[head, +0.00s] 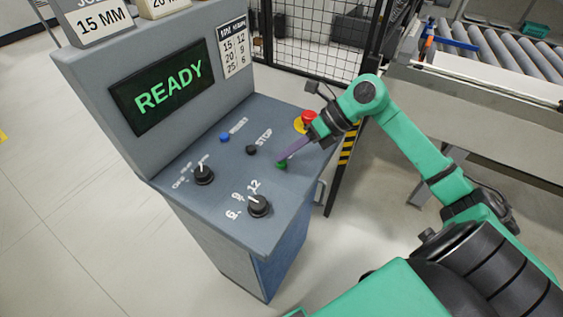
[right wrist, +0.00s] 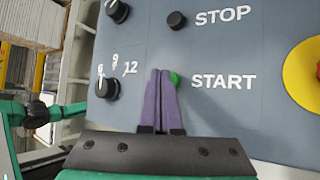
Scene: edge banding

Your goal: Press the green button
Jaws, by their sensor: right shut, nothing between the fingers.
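The green button (head: 281,165) is on the sloped grey console panel (head: 225,178). In the right wrist view the green button (right wrist: 174,79) sits left of the word START and is partly hidden by my fingers. My right gripper (head: 284,158) is shut and empty, with its purple fingers together. Its fingertips are at or just above the green button; I cannot tell whether they touch it. In the right wrist view the fingertips of the right gripper (right wrist: 160,72) overlap the left side of the button. My left gripper is not in view.
A black STOP button (head: 251,150), a blue button (head: 224,137) and two black knobs (head: 204,175) share the panel. A red emergency button (head: 308,116) stands close to my right gripper. The screen (head: 163,86) reads READY. A roller conveyor (head: 500,50) is at the back right.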

